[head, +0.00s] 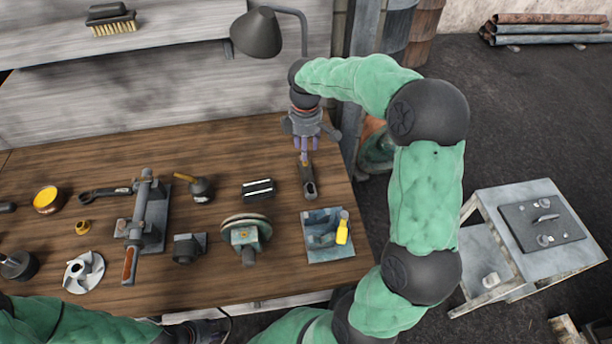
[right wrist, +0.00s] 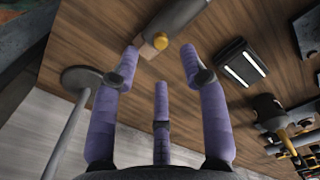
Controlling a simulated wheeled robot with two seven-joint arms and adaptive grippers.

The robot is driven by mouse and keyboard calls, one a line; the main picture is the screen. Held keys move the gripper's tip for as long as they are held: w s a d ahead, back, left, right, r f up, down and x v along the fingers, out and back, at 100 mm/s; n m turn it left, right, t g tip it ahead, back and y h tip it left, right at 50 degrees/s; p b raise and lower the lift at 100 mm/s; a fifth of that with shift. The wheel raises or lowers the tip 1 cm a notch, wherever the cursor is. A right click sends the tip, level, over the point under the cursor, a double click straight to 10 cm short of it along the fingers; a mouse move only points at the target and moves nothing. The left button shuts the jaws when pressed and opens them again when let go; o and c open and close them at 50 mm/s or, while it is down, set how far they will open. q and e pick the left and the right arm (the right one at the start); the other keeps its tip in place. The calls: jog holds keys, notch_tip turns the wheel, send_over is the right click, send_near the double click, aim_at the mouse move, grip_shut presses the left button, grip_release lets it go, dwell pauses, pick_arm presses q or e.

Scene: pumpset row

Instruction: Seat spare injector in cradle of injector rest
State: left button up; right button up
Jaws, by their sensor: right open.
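My right gripper (head: 304,150) hangs over the back right of the wooden bench, its purple fingers pointing down. In the right wrist view (right wrist: 160,75) the fingers are spread with nothing between them. Just beyond the fingertips lies a grey elongated part (head: 309,188) with a tan end and a small yellow knob; it also shows in the right wrist view (right wrist: 172,25). I cannot tell whether this is the spare injector, the injector rest or both together. My left gripper (head: 205,332) is a dark shape at the bench's front edge, mostly hidden.
A black block with two white strips (head: 259,188) lies left of the grey part. A grinder-like tool (head: 245,235) and a clamp (head: 145,215) stand further left. A lamp (head: 257,32) rises behind.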

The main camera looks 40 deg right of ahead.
aim_at(307, 175)
notch_tip(307, 175, down, 6)
jog(key=shift+r+b, duration=0.15)
jog(key=shift+b, duration=0.65)
jog(key=shift+c, duration=0.3)
jog(key=shift+r, duration=0.15)
grip_shut()
